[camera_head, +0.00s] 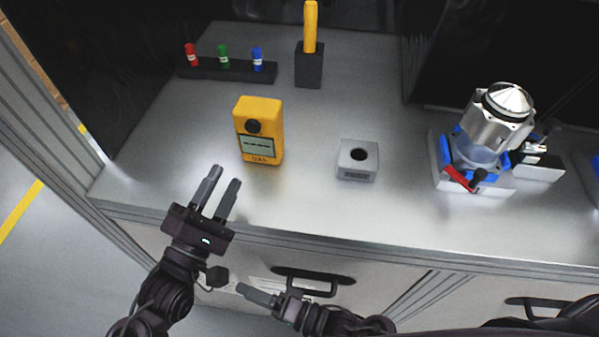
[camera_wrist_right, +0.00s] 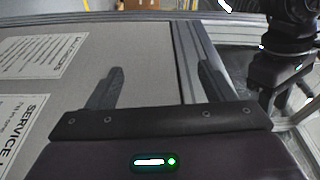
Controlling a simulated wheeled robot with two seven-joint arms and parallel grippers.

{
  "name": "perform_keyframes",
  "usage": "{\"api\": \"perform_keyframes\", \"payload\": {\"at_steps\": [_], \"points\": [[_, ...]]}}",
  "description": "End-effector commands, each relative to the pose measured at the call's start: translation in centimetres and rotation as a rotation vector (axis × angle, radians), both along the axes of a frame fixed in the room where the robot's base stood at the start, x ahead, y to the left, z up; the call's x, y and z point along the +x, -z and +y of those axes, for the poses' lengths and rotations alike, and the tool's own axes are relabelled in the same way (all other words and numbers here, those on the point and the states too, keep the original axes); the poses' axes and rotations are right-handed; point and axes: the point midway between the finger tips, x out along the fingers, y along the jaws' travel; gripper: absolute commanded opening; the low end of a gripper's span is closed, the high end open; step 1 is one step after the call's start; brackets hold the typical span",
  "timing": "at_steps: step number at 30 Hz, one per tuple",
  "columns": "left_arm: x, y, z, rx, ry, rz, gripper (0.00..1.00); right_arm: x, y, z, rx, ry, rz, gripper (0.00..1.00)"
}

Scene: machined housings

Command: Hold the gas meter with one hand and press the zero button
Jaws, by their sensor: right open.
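The yellow gas meter (camera_head: 259,131) stands upright on the metal bench, with a dark round part near its top, a display showing dashes and the word GAS below. I cannot make out which part is the zero button. My left gripper (camera_head: 217,181) is open and empty at the bench's front edge, below and left of the meter and apart from it. My right gripper (camera_head: 240,288) is low in front of the bench drawers, below the bench top. In the right wrist view its two fingers (camera_wrist_right: 160,88) are spread with nothing between them.
A black rack (camera_head: 228,70) with red, green and blue vials and a yellow-handled tool in a black holder (camera_head: 309,64) stand behind. A metal housing in a blue fixture (camera_head: 487,135) is at right.

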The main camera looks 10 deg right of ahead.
Motion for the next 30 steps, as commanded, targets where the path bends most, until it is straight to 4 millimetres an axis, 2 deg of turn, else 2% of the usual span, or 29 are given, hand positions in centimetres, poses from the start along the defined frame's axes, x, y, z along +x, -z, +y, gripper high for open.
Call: {"api": "perform_keyframes", "payload": {"at_steps": [1, 9, 13, 19, 20, 24, 30], "points": [[0.0, 0.0, 0.0, 0.000, 0.000, 0.000, 0.36, 0.7, -3.0, -0.3, 0.053, 0.033, -0.036, 0.75], [0.0, 0.0, 0.0, 0.000, 0.000, 0.000, 0.36, 4.0, -18.3, -3.3, 0.321, 0.206, -0.254, 0.75], [0.0, 0.0, 0.0, 0.000, 0.000, 0.000, 0.36, 6.1, -24.2, -5.1, 0.371, 0.303, -0.392, 0.75], [0.0, 0.0, 0.0, 0.000, 0.000, 0.000, 0.36, 7.8, -32.2, -8.1, 0.420, 0.425, -0.593, 0.75], [0.0, 0.0, 0.0, 0.000, 0.000, 0.000, 0.36, 8.0, -33.3, -8.1, 0.412, 0.416, -0.638, 0.75], [0.0, 0.0, 0.0, 0.000, 0.000, 0.000, 0.36, 8.8, -33.5, -5.9, 0.312, 0.285, -0.748, 0.75], [0.0, 0.0, 0.0, 0.000, 0.000, 0.000, 0.36, 10.6, -33.7, -3.7, 0.117, 0.098, -0.944, 0.75]]}}
